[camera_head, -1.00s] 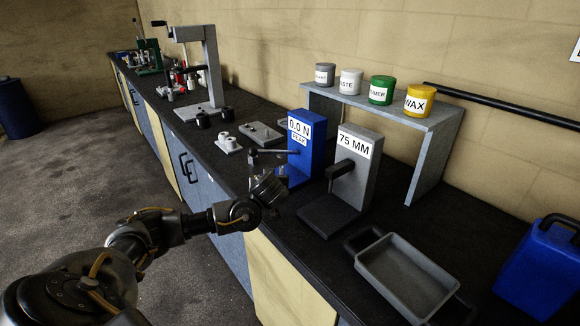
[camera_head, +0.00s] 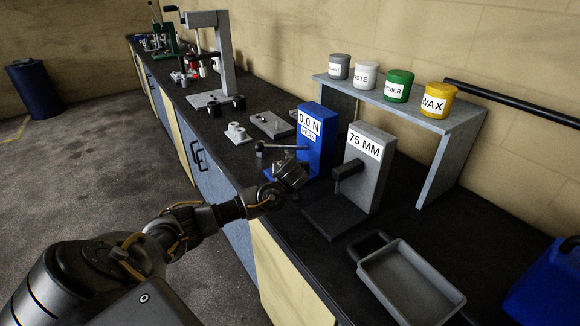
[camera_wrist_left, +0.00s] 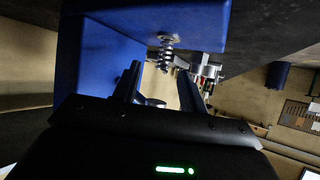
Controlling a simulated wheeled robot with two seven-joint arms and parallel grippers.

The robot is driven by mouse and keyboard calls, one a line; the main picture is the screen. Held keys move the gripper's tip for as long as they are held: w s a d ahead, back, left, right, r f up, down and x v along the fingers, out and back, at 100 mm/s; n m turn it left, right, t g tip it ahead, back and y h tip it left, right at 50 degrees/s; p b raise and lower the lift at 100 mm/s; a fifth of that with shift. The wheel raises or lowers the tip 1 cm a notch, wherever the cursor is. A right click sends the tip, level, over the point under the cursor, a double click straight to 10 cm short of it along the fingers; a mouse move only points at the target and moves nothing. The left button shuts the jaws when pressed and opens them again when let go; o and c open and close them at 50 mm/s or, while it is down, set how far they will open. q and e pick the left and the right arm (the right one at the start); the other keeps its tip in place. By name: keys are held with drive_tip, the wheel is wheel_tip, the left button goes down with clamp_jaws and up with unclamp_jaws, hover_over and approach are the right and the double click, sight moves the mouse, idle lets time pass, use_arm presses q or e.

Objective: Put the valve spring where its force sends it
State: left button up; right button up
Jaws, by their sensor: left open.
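My right gripper is not in view.
A grey stand marked 75 MM (camera_head: 364,165) is close to the right of my gripper. A grey tray (camera_head: 378,287) lies nearer, a blue container (camera_head: 545,285) at far right. A grey shelf (camera_head: 440,125) holds labelled tins. A grey press (camera_head: 225,60) and small parts stand farther back.

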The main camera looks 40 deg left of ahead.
use_arm(q)
drive_tip(key=shift+w+a+p, duration=0.15)
drive_tip(key=shift+a+p, duration=0.1)
drive_tip(key=shift+p, duration=0.2)
drive_tip(key=p+x, duration=0.1)
drive_tip(key=x, duration=0.2)
drive_tip(key=shift+w+a+f+p, duration=0.1)
drive_tip(key=shift+a+f+p, duration=0.1)
drive_tip(key=shift+p, duration=0.1)
drive_tip(key=shift+w+a+f, duration=0.25)
drive_tip(key=shift+w+f, duration=0.05)
drive_tip(key=shift+c, duration=0.3)
clamp_jaws()
